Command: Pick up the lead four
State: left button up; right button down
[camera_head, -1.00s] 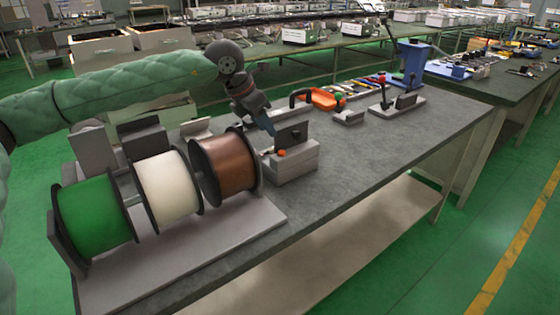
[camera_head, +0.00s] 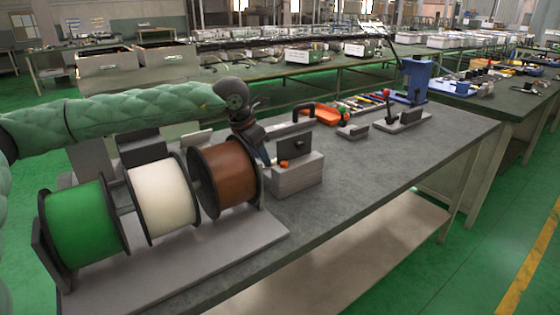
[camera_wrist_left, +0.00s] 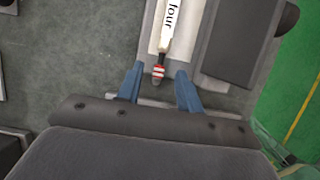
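The lead four (camera_wrist_left: 164,38) shows in the left wrist view as a pale strip with the word "four" and a red-and-white banded dark tip. It lies along a light grey holder beside a dark grey block. My left gripper (camera_wrist_left: 158,92) is open, with one blue finger on each side of the line of the lead and the banded tip between them near the fingertips. No grip on it shows. In the head view my left gripper (camera_head: 264,155) points down between the brown spool and a grey box. The lead cannot be made out there. My right gripper is not in view.
Green (camera_head: 84,225), white (camera_head: 164,198) and brown (camera_head: 224,175) spools stand on a rack at the left. A grey box with an orange button (camera_head: 296,172) is close right of the gripper. An orange tray (camera_head: 322,114) and tools lie farther back. The front bench surface (camera_head: 370,165) is clear.

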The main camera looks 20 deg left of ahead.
pick_arm(q)
jog(key=shift+x, duration=1.25)
grip_shut()
jog(key=shift+r, duration=0.1)
